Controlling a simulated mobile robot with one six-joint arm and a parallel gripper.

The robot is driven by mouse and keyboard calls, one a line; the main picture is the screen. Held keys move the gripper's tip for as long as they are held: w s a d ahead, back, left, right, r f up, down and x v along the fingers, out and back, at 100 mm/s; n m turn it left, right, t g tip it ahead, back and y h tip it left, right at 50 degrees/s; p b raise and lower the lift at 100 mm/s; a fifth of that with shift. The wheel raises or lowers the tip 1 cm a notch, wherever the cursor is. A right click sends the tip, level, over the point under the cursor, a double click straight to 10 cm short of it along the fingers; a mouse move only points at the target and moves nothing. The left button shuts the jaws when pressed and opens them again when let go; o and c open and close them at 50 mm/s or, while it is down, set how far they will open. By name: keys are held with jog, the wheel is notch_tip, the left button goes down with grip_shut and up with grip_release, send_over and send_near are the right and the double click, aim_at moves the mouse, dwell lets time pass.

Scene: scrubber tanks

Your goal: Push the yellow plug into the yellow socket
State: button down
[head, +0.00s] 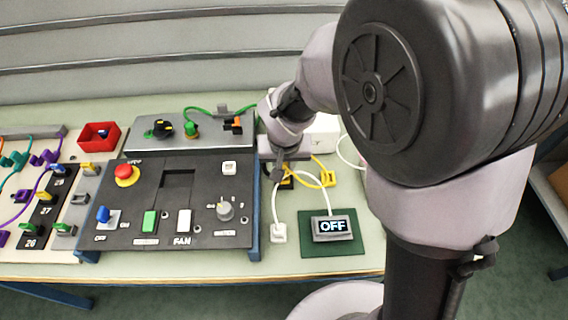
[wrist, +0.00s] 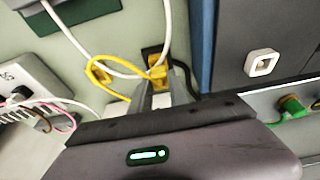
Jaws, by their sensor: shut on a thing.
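My gripper (head: 278,172) points down beside the right side of the dark control panel. In the wrist view its two fingers (wrist: 158,86) are shut on the yellow plug (wrist: 157,70). A yellow cable (wrist: 118,90) loops from the plug to a yellow end piece (wrist: 97,73), which lies on the bench and also shows in the head view (head: 328,179). A black block (wrist: 153,51), seemingly the socket, is right at the plug; its opening and any yellow marking are hidden. I cannot tell how deep the plug sits in it.
White cables cross close to the plug. A green mat (head: 309,246) with an OFF display (head: 332,228) lies nearer the front edge. The control panel (head: 190,210) stands close on the left. A white power strip (wrist: 25,82) is also near.

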jog(key=shift+f, duration=0.2)
jog(key=shift+f+b, duration=0.9)
jog(key=shift+b, duration=0.15)
jog(key=c, duration=0.7)
grip_release()
jog(key=shift+r, duration=0.1)
jog(key=shift+r, duration=0.1)
notch_tip(320, 180, up, 9)
jog(key=p, duration=0.7)
jog(key=shift+f, duration=0.3)
